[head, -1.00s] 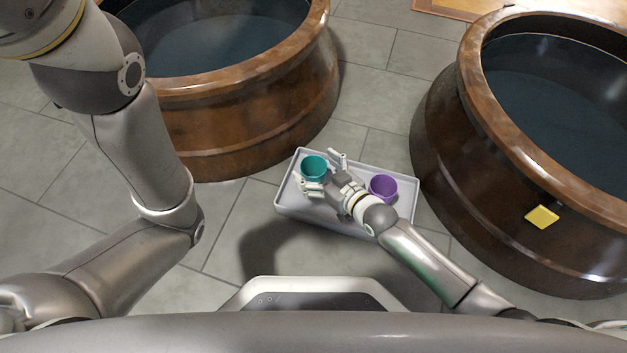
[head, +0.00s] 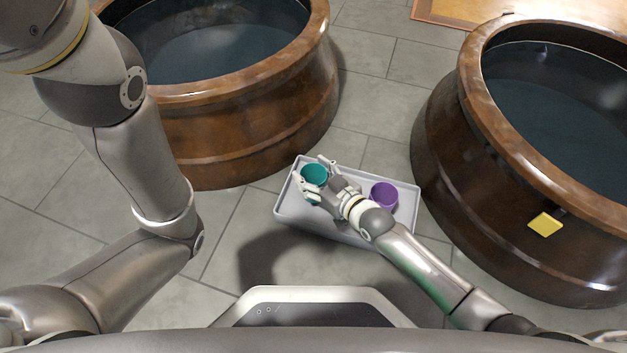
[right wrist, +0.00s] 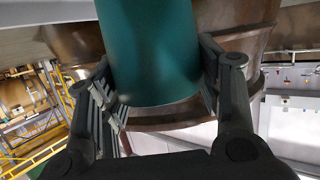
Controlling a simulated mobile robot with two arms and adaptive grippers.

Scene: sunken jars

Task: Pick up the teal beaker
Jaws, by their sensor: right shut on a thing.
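The teal beaker (head: 314,174) stands at the left part of a pale tray, its open top facing up in the head view. My right gripper (head: 318,178) has its fingers on both sides of the beaker and is shut on it. In the right wrist view the beaker (right wrist: 150,50) fills the space between the two fingers of the right gripper (right wrist: 158,85). I cannot tell whether the beaker's base touches the tray. My left arm comes in from the left in the head view, but its gripper is not in view.
The pale tray (head: 290,212) also holds a purple beaker (head: 384,194) to the right of my gripper. Large brown jars with dark water stand at the left (head: 240,135) and right (head: 450,185). A yellow square (head: 545,224) is on the right jar. Grey floor tiles lie between them.

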